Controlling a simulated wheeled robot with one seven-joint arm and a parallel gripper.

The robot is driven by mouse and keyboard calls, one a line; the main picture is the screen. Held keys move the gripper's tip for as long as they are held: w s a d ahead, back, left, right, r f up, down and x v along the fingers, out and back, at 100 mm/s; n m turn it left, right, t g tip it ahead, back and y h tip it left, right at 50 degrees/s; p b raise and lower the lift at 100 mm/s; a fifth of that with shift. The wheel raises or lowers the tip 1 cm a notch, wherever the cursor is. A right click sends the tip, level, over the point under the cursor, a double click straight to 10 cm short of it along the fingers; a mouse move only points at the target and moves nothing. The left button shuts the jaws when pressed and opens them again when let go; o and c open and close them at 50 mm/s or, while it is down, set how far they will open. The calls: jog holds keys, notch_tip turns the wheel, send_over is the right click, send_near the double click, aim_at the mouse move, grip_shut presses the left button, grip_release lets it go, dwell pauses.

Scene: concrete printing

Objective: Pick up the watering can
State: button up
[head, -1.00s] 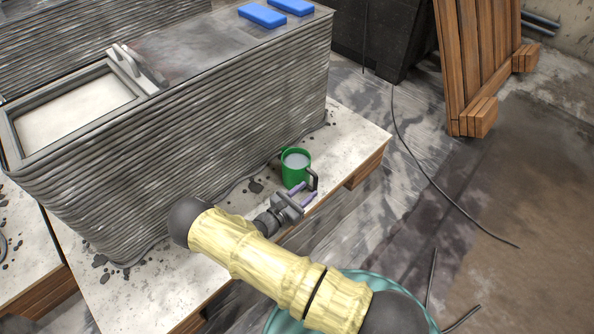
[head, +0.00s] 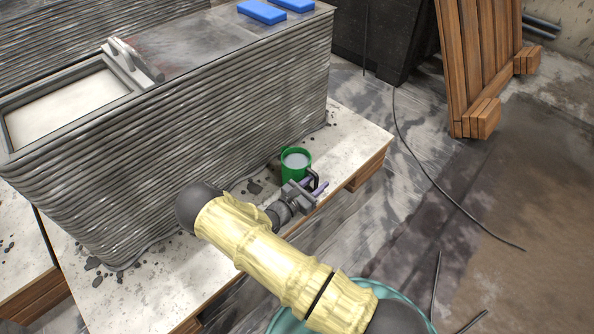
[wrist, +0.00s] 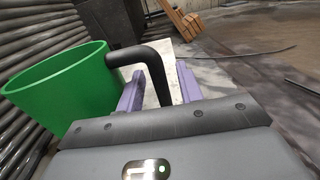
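The green watering can (head: 294,170) stands upright on the pale slab in the head view, beside the layered concrete wall. Its open top shows a light grey inside. It also shows at the left of the wrist view (wrist: 55,85), with its black handle (wrist: 150,58) reaching right and bending down. My gripper (head: 318,186) is at the handle side of the can. In the wrist view its two purple fingers (wrist: 160,82) are apart, with the handle between them. A clear gap shows on the right finger's side; contact on the left is unclear.
The layered concrete block (head: 200,110) stands close behind the can. The pale slab (head: 350,135) ends just right of the can. Blue blocks (head: 262,12) lie on the block's top. A wooden pallet (head: 480,60) leans at the upper right. A cable (head: 440,185) crosses the floor.

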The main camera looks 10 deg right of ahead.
grip_shut()
dwell(1.4)
